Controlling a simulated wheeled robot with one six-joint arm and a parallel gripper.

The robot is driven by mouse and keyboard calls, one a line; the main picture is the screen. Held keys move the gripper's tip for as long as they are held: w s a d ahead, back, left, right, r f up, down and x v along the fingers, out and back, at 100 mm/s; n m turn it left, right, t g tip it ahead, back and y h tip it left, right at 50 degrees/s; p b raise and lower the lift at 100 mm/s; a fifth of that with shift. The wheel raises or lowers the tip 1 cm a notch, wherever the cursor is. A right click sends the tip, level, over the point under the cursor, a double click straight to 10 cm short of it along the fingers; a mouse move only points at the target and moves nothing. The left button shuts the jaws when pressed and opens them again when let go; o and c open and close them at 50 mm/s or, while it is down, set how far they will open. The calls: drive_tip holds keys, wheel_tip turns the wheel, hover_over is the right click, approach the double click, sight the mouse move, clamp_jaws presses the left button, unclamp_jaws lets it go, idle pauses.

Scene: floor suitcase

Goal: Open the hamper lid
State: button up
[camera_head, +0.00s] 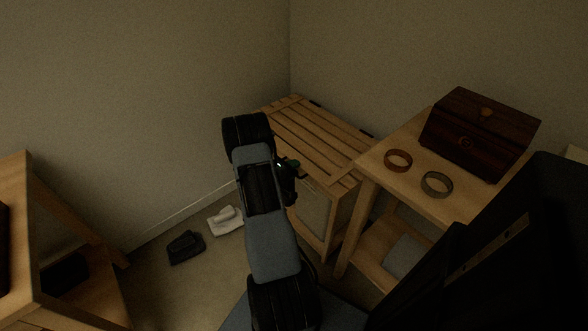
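The hamper (312,213) is a wooden-framed box with light side panels, standing in the corner of the room. Its slatted wooden lid (318,137) lies flat and shut on top. My arm reaches up in front of the hamper's left side and hides part of it. My gripper (291,168) is small and mostly hidden behind the arm, near the lid's front left edge. I cannot tell whether it touches the lid or whether its fingers are open.
A wooden table (378,178) stands close to the hamper's right, holding a dark wooden chest (481,133), a brown ring (398,153) and a green ring (437,175). Dark shoes (186,247) and white shoes (226,221) lie on the floor. Wooden furniture (28,215) stands at left.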

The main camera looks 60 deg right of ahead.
drive_tip(key=shift+d, duration=0.15)
drive_tip(key=shift+f, duration=0.1)
clamp_jaws()
drive_tip(key=shift+s, duration=0.1)
